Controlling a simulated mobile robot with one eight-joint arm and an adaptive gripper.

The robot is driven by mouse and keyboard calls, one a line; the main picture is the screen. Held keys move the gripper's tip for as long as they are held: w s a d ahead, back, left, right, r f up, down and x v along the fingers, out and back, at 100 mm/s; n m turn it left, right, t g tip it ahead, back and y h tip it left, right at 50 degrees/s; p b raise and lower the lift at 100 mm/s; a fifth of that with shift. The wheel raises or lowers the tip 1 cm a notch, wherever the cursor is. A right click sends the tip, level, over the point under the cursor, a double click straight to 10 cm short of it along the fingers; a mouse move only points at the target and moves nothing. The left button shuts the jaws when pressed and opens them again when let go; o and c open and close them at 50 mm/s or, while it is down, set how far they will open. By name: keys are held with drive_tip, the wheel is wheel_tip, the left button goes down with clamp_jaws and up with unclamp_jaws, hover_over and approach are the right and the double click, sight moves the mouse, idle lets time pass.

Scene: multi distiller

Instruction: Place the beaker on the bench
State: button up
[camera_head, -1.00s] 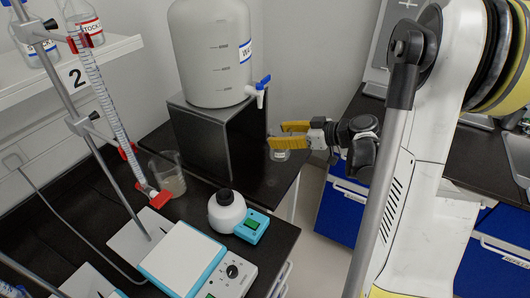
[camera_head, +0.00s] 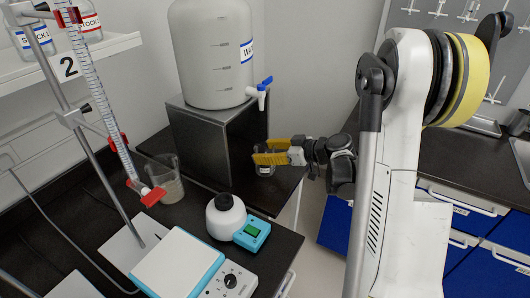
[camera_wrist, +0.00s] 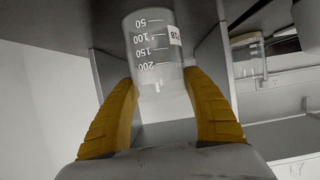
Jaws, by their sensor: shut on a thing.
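My gripper (camera_head: 270,152) has yellow fingers shut on a small clear beaker (camera_head: 265,170). The beaker is at the right end of the black bench (camera_head: 200,207), in front of the dark stand and below the tap. In the wrist view the beaker (camera_wrist: 155,50), with white graduations and a white label, sits between both yellow fingers (camera_wrist: 160,80). A second beaker (camera_head: 166,182) with some liquid stands on the bench to the left.
A large water carboy (camera_head: 212,60) with a blue-handled tap (camera_head: 262,90) stands on the dark stand (camera_head: 205,145). Bench beside the beaker is narrow.

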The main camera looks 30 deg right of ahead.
drive_tip(key=o, duration=1.2)
drive_tip(key=shift+f, duration=0.15)
drive_tip(key=shift+r, duration=0.25)
drive_tip(key=p+v, duration=0.4)
drive_tip(key=v, duration=0.8)
drive_tip(key=s+a+r+m+g+h, duration=0.2)
drive_tip(key=a, duration=0.4)
drive_tip(key=s+a+r+m+g+h, duration=0.1)
drive_tip(key=s+a+r+g, duration=0.1)
drive_tip(key=a, duration=0.5)
drive_tip(key=s+a+r+m+h, duration=0.1)
drive_tip(key=s+a+m+h, duration=0.1)
drive_tip(key=s, duration=0.4)
drive_tip(key=s+a+r+m+h, duration=0.1)
drive_tip(key=s+a+h, duration=0.1)
drive_tip(key=s, duration=0.4)
drive_tip(key=shift+s+a+r+m+h, duration=0.2)
drive_tip(key=shift+a+r+m+h, duration=0.15)
drive_tip(key=shift+a, duration=0.45)
